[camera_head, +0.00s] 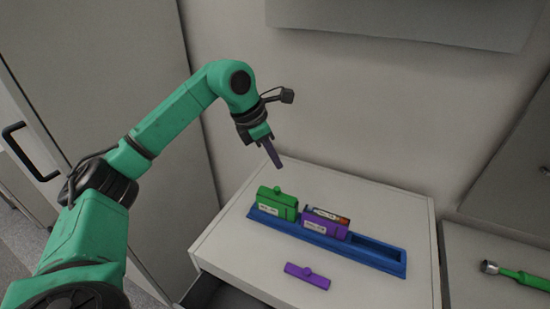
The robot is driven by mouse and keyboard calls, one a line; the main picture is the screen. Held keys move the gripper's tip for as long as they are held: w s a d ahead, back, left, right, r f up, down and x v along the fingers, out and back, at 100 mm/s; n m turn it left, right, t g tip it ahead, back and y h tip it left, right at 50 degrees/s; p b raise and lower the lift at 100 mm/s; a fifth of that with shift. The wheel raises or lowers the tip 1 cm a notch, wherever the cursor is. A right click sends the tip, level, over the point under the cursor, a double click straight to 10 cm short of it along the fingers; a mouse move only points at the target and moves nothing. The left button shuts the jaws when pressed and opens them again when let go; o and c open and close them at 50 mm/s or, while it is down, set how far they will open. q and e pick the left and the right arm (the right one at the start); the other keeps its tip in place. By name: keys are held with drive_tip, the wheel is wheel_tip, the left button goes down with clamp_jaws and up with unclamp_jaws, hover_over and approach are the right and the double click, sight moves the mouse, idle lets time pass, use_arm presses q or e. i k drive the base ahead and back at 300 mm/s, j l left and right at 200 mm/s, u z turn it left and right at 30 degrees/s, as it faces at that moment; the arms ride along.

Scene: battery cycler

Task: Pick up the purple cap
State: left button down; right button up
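The purple cap (307,276) lies on the light cabinet top, in front of the blue tray. It is a flat bar with a small round knob in its middle. My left gripper (274,152) hangs in the air above the back left of the cabinet, well apart from the cap, with its fingers pointing down. The fingers overlap from this angle, so I cannot tell if they are open or shut. A purple case (325,224) stands in the tray without a cap, its contents showing at the top. My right gripper is out of view.
The blue tray (380,264) holds a green case (277,203) with a green cap at its left; its right slot is empty. The cabinet top (235,262) is clear around the purple cap. A green-handled tool (520,276) lies on the right-hand surface. A wall stands behind.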

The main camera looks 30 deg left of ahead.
sight(306, 274)
drive_tip(key=k+j, duration=0.35)
drive_tip(key=j, duration=0.15)
drive_tip(key=k+j, duration=0.4)
drive_tip(key=j, duration=0.1)
